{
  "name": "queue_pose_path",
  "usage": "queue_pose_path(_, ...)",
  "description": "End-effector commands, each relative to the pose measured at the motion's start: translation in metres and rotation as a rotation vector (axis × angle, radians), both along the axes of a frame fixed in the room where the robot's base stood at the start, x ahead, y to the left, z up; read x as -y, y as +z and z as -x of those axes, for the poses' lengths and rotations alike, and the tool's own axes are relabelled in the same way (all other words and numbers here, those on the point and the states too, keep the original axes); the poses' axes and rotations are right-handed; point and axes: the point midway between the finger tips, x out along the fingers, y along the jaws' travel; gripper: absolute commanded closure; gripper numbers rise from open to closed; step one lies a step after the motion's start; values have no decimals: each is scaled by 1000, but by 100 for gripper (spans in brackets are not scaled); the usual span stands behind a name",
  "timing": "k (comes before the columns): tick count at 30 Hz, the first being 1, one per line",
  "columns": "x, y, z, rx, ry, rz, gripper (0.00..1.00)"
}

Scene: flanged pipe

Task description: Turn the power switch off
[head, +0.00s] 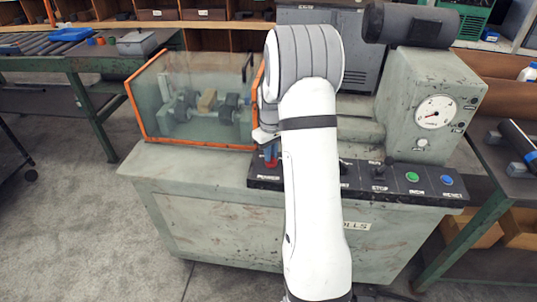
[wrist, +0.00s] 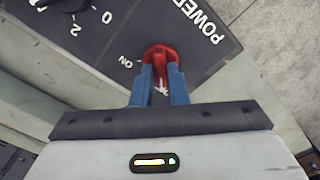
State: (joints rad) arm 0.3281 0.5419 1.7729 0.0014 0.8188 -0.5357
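The power switch (wrist: 160,52) is a red rotary knob on a dark panel, beside the white word POWER, with an ON label to its left in the wrist view. My gripper (wrist: 161,72) has its two blue fingers on either side of the knob's raised handle, with red filling the narrow gap between the tips. It looks shut on the handle. The fingers cover part of the knob and the marks below it, so the switch's setting is not clear. In the head view, the red switch (head: 271,161) shows just left of my white arm, under my gripper (head: 270,150).
A black numbered dial (wrist: 65,5) sits near the switch. The panel (head: 456,201) also bears a green button (head: 412,177) and a blue button (head: 446,180). An orange-framed clear guard (head: 190,100) stands close behind and left of my gripper. A gauge (head: 435,112) is at right.

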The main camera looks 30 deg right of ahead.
Motion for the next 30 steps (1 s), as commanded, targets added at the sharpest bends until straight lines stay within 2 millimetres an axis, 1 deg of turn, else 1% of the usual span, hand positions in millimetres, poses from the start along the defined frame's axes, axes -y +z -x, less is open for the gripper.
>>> queue_pose_path(1, 0, 2, -2, 6, 1, 2, 83)
queue_pose_path(7, 0, 0, 1, -2, 0, 0, 67)
queue_pose_path(13, 0, -1, 1, -5, -1, -1, 67)
queue_pose_path(16, 0, 4, 1, -5, -1, -1, 67)
queue_pose_path(20, 0, 21, 0, -2, -1, 0, 67)
queue_pose_path(24, 0, 47, 0, -1, -1, 1, 67)
queue_pose_path(27, 0, 61, 0, -2, -1, 0, 67)
queue_pose_path(30, 0, 72, -1, -3, -1, 1, 67)
